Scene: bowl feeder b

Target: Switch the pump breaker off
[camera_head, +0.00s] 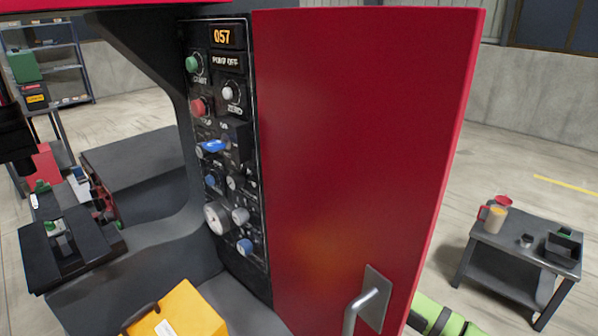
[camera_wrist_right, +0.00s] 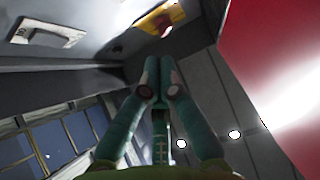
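No label in either view names the pump breaker, so I cannot tell which part it is. In the head view the black control panel (camera_head: 224,120) carries buttons, knobs and a blue switch (camera_head: 214,146). Its small display (camera_head: 228,61) appears to read PUMP OFF. In the right wrist view a red and yellow fitting (camera_wrist_right: 163,18) sits on a grey surface beyond my right gripper (camera_wrist_right: 160,66). The teal fingertips are together with nothing visible between them, apart from the fitting. My left gripper is not in view.
A large red door (camera_head: 350,150) with a metal handle (camera_head: 367,298) stands right of the panel. A yellow case (camera_head: 185,312) lies low in front. A small side table (camera_head: 520,242) with cups stands at right. A pale plate (camera_wrist_right: 48,33) shows in the wrist view.

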